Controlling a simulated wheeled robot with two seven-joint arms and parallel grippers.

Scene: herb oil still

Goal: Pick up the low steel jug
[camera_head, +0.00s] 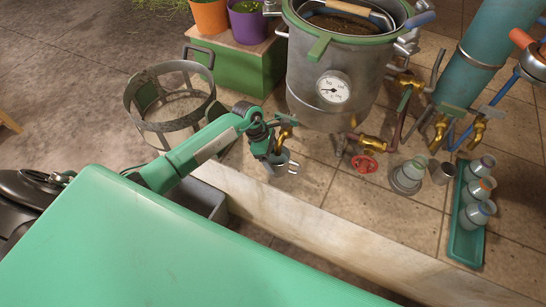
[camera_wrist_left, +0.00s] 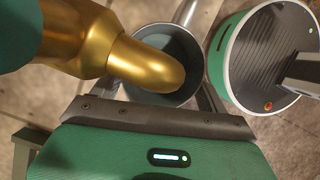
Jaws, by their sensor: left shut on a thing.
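The low steel jug (camera_head: 281,168) is a small grey open vessel at the front of the tiled ledge, left of the still. My left gripper (camera_head: 270,153) is shut on it. In the left wrist view the jug (camera_wrist_left: 143,97) shows from above, with a round rim and dark inside, between my left fingers (camera_wrist_left: 160,103). A brass tap spout (camera_wrist_left: 150,65) hangs over its mouth and hides part of the inside. Whether the jug's base touches the ledge, I cannot tell. My right gripper is not in view.
The steel still (camera_head: 318,88) with a dial stands behind. A round metal frame (camera_head: 150,125) stands left. The ledge edge is close in front.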

